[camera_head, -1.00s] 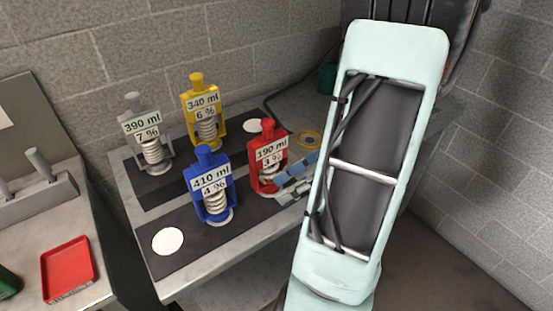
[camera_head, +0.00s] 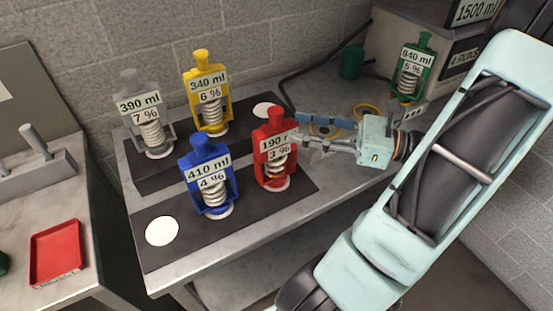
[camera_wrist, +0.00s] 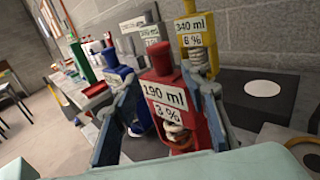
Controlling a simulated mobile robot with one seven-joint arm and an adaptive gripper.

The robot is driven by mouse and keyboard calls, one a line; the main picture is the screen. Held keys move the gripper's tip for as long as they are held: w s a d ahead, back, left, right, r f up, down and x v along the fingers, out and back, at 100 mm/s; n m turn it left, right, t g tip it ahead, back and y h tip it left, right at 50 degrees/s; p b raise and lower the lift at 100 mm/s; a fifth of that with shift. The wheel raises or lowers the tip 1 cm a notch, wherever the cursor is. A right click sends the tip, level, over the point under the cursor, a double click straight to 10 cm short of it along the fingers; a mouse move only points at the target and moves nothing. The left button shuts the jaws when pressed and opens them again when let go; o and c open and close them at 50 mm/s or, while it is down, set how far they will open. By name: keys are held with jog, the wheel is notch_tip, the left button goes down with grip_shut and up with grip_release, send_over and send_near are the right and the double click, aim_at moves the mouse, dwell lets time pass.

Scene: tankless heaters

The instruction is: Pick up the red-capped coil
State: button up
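The red-capped coil (camera_head: 272,172) has a red frame, a pale spring and a label reading 190 ml, 3 %. It stands upright on the front dark mat, to the right of the blue coil. My gripper (camera_head: 297,130) reaches it from the right, level with its upper part. One finger passes in front, over the edge of the label; the other lies toward the back. In the wrist view, the red-capped coil (camera_wrist: 166,75) stands between the two spread fingers of my gripper (camera_wrist: 168,92). Contact with the fingers cannot be made out.
A blue coil (camera_head: 205,165), a grey coil (camera_head: 143,105) and a yellow coil (camera_head: 203,72) stand close by on the mats. A green coil (camera_head: 417,62) stands at the back right. A red tray (camera_head: 58,252) lies on the left table. White discs (camera_head: 162,231) mark bare mat places.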

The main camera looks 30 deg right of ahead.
aim_at(282, 121)
jog(key=x, duration=0.6)
jog(key=shift+w+a+r, duration=0.1)
jog(key=shift+w+r, duration=0.05)
jog(key=shift+w, duration=0.25)
grip_shut()
